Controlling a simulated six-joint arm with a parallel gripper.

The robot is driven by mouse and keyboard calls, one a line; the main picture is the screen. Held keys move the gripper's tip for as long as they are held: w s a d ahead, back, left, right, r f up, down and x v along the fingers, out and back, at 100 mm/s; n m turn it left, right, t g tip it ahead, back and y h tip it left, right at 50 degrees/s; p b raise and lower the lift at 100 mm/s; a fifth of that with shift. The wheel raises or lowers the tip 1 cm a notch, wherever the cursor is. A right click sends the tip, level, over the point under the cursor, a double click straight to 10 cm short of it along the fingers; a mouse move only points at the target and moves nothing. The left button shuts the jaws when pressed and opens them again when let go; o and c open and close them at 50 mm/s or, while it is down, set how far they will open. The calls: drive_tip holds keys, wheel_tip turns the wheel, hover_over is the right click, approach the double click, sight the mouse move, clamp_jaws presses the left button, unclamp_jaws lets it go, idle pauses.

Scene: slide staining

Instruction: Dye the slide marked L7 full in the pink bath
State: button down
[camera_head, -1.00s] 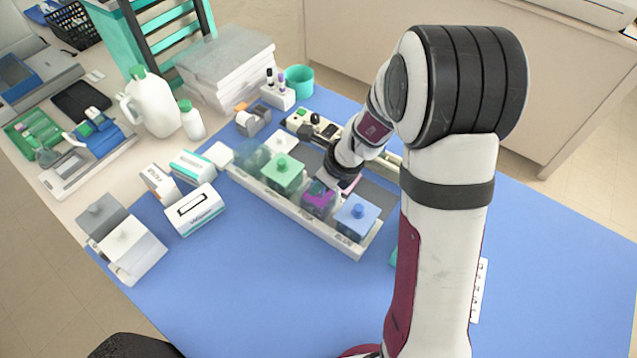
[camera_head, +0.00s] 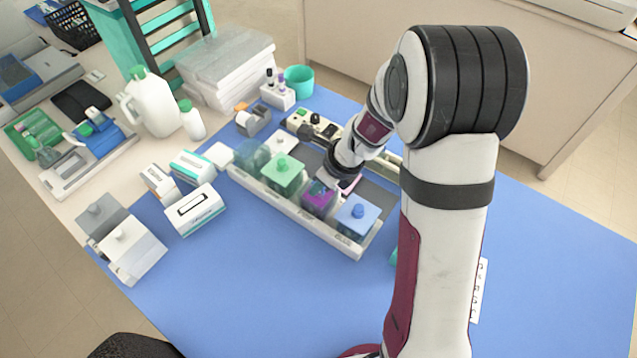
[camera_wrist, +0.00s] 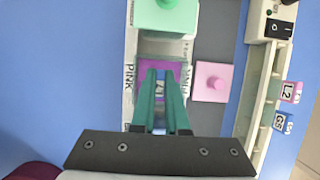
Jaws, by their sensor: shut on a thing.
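My gripper (camera_wrist: 161,76) has green fingers, shut on a slide (camera_wrist: 160,88). Only a small pale label end shows between the fingers, and its mark is too small to read. In the wrist view the fingertips overlap the open pink bath (camera_wrist: 147,66), whose rim bears the word PINK. How deep the slide reaches is hidden. The bath shows purple in the head view (camera_head: 318,201), with my wrist above and behind it. A pink lid (camera_wrist: 210,82) lies on the grey mat to the right of the bath.
A green-lidded bath (camera_head: 284,176) and a blue-lidded bath (camera_head: 355,220) flank the pink one in the white tray (camera_head: 300,222). A rack (camera_wrist: 256,90) to the right holds slides marked L2 (camera_wrist: 290,92) and apparently G5 (camera_wrist: 279,122). The blue mat in front is clear.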

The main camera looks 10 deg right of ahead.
idle(0.3)
wheel_tip(320, 180, up, 10)
drive_tip(key=shift+f, duration=0.2)
